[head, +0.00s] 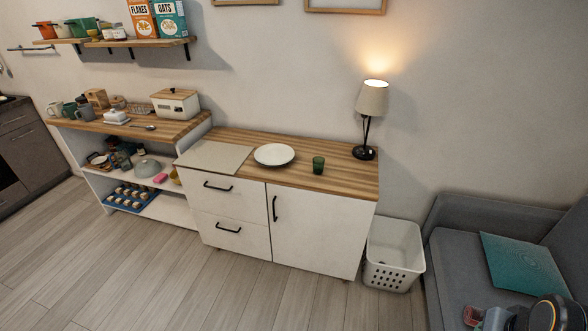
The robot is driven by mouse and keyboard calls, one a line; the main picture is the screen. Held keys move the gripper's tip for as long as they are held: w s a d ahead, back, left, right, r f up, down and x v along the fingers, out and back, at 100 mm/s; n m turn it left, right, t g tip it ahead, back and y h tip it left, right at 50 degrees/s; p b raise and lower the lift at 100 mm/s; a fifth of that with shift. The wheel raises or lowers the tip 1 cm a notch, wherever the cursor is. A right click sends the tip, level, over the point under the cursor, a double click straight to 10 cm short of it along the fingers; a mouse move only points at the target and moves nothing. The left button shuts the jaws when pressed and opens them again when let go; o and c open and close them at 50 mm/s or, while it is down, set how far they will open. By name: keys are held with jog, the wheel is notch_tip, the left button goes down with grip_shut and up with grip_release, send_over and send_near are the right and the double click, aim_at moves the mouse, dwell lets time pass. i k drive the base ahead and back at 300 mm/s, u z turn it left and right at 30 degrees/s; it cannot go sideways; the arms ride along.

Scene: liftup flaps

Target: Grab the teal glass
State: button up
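The teal glass (318,166) is a small dark green-teal tumbler. It stands upright on the wooden top of the white cabinet (322,232), to the right of a white plate (274,154) and apart from it. Part of my arm shows at the bottom right corner in front of the grey sofa, far from the glass. An orange-tipped end (473,316) there may be my gripper. It is small and cut off by the frame edge, so its fingers cannot be made out.
A lit lamp (372,105) stands behind and right of the glass. A grey board (214,158) lies left of the plate. A white basket (394,256) sits between cabinet and sofa (450,259). The floor before the cabinet is clear.

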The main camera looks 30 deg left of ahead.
aim_at(318, 166)
jog(key=u, duration=1.85)
jog(key=i, duration=1.8)
jog(key=u, duration=0.1)
